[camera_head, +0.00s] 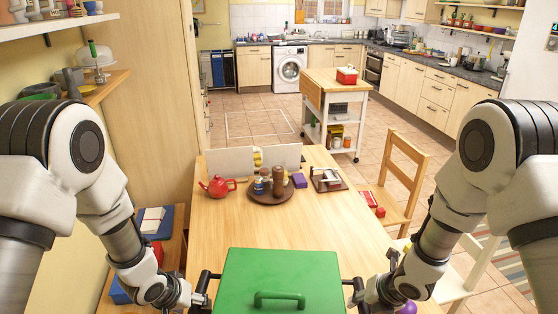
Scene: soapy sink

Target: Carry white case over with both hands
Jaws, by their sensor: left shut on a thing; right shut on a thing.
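A case with a green lid (281,270) and a green top handle is at the bottom centre of the head view, over the near part of the wooden table. No white side of it shows; its lower part is out of frame. Black bars stick out from its left and right sides. My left gripper (203,290) is shut at the left bar, and my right gripper (357,291) is shut at the right bar. The fingertips are small and partly hidden. I cannot tell whether the case touches the table.
On the wooden table (240,222) stand a red teapot (217,186), a round brown tray (262,198) with shakers, a purple box (299,180) and a dark tray (328,187). White panels stand at its far edge. A wooden chair (405,180) is at right. The table's middle is clear.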

